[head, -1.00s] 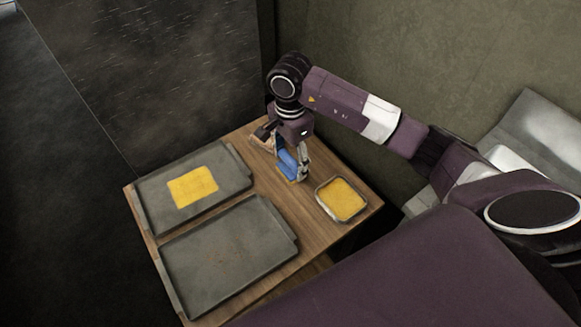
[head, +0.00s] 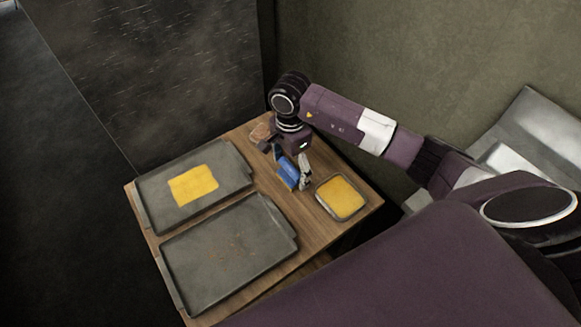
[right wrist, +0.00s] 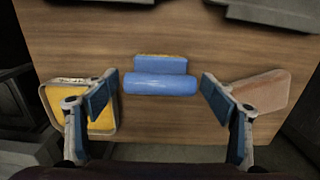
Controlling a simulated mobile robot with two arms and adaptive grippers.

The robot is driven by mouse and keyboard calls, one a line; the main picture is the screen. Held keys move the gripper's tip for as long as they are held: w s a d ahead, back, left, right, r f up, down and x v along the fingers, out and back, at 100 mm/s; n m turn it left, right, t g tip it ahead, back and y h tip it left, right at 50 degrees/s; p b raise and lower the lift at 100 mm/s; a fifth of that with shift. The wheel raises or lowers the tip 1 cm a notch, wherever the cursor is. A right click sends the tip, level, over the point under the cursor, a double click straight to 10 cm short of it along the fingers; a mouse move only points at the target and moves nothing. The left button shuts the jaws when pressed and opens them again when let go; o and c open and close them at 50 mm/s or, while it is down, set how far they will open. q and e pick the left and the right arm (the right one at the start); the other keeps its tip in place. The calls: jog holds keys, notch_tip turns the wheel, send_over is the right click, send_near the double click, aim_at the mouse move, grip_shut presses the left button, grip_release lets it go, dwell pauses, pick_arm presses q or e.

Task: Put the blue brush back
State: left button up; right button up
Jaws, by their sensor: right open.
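The blue brush (head: 288,176) is on the wooden table, beyond the yellow-filled dish. In the right wrist view the brush (right wrist: 160,84) lies across the middle, with a thin yellowish strip along its far edge. My right gripper (head: 291,167) is over it, pointing down. The right wrist view shows the gripper's (right wrist: 159,80) fingers spread wide, one on each side of the brush, with a gap at both ends. My arm and wrist hide part of the table's far corner in the head view. My left gripper is not in view.
A pinkish-brown block (head: 260,132) is at the far corner. Two grey trays fill the left side: one (head: 150,189) bears a yellow sheet, the nearer one (head: 228,255) looks empty. Walls stand close behind the table.

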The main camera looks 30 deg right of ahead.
aim_at(290, 166)
jog(key=shift+r, duration=0.1)
jog(key=shift+r, duration=0.25)
notch_tip(290, 166, up, 12)
jog(key=b, duration=0.2)
jog(key=shift+f+b, duration=0.2)
jog(key=shift+b, duration=0.1)
